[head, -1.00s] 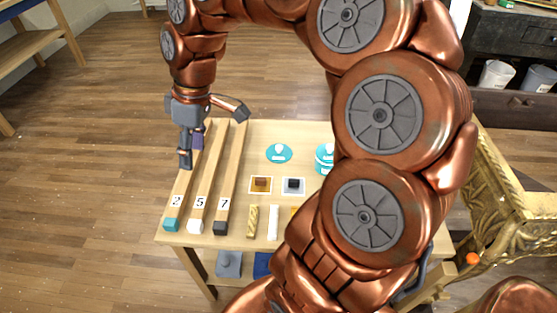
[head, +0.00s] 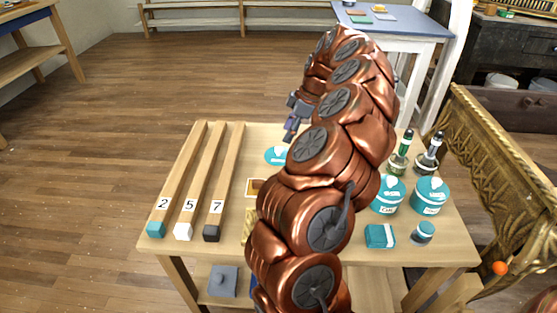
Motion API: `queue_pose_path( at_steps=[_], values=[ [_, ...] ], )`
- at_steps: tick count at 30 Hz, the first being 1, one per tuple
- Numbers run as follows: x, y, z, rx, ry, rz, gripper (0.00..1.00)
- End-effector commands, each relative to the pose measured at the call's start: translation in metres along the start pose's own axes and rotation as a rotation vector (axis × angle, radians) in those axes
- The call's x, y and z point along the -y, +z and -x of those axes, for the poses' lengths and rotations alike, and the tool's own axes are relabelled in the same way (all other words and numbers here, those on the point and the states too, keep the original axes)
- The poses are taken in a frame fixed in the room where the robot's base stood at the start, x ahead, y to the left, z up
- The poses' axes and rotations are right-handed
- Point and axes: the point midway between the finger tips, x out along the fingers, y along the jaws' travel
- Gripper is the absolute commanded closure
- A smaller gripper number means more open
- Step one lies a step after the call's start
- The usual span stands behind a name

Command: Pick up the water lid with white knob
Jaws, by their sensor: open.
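A flat teal lid with a white knob (head: 275,157) lies on the light wooden table (head: 180,237), near its back middle. Its right part is hidden behind my arm. I cannot read any label on it. My gripper (head: 290,134) is open and empty. In the picture its fingers point down just above and slightly right of the lid. I cannot tell its exact height over the lid.
Three long wooden bars (head: 212,180) marked 2, 5 and 7 lie left. Teal jars (head: 388,196), a teal box (head: 380,236), a small round container (head: 423,233) and green-topped bottles (head: 399,160) stand right. My arm hides the table's middle. A gilt console (head: 500,150) borders the right.

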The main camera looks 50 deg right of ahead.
Motion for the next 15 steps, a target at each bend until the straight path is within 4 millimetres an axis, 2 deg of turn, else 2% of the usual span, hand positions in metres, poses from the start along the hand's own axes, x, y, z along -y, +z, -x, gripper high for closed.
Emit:
queue_pose_path(
  at_steps=[3, 15],
  values=[
    [-0.002, 0.005, -0.009, 0.001, 0.001, -0.001, 0.43],
    [-0.002, 0.003, -0.041, 0.002, -0.001, 0.002, 0.43]
  ],
)
